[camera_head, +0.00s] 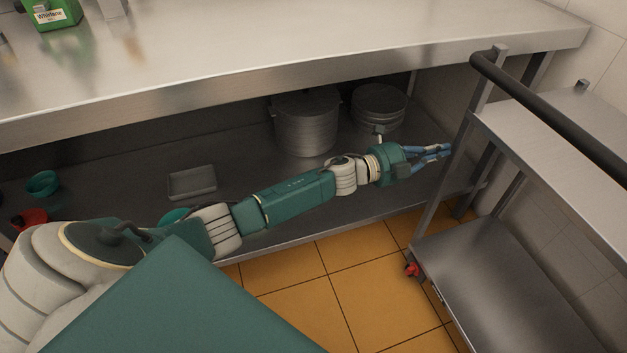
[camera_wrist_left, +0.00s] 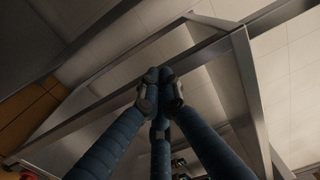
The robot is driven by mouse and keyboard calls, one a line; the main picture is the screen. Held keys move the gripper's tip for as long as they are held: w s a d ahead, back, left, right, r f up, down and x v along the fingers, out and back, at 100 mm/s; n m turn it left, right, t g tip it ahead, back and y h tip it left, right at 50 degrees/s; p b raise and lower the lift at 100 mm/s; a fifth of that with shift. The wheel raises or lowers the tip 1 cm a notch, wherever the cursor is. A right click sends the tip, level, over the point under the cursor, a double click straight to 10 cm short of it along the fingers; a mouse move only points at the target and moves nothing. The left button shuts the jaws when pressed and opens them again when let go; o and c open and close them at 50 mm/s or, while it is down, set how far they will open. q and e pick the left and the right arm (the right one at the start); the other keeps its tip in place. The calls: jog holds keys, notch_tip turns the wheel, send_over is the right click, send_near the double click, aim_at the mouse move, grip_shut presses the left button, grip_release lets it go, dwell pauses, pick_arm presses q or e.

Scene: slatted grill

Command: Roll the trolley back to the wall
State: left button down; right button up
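The trolley is a steel two-shelf cart on the right of the head view, with an upper shelf (camera_head: 565,140), a lower shelf (camera_head: 500,285) and a dark push bar (camera_head: 550,115). A red caster (camera_head: 412,269) shows at its near left corner. The tiled wall (camera_head: 608,22) rises behind it at the right. My left gripper (camera_head: 447,152) is beside the trolley's left upright; I cannot tell if it touches. In the left wrist view its blue fingertips (camera_wrist_left: 160,82) are together with nothing visible between them, and the trolley's steel frame (camera_wrist_left: 225,45) lies beyond. My right gripper is out of view.
A steel counter (camera_head: 250,50) with a green container (camera_head: 52,14) runs along the left. Its under-shelf (camera_head: 110,165) holds stacked pots (camera_head: 305,122), round lids or pans (camera_head: 378,105) and a grey tray (camera_head: 192,182). Orange floor tiles (camera_head: 310,300) are clear left of the trolley.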

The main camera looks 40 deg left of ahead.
pick_arm(q)
jog(key=x, duration=0.3)
jog(key=shift+w+r+b, duration=0.15)
jog(key=shift+w+b, duration=0.05)
jog(key=shift+b, duration=0.2)
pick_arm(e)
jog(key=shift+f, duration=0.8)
pick_arm(q)
jog(key=shift+r, duration=0.15)
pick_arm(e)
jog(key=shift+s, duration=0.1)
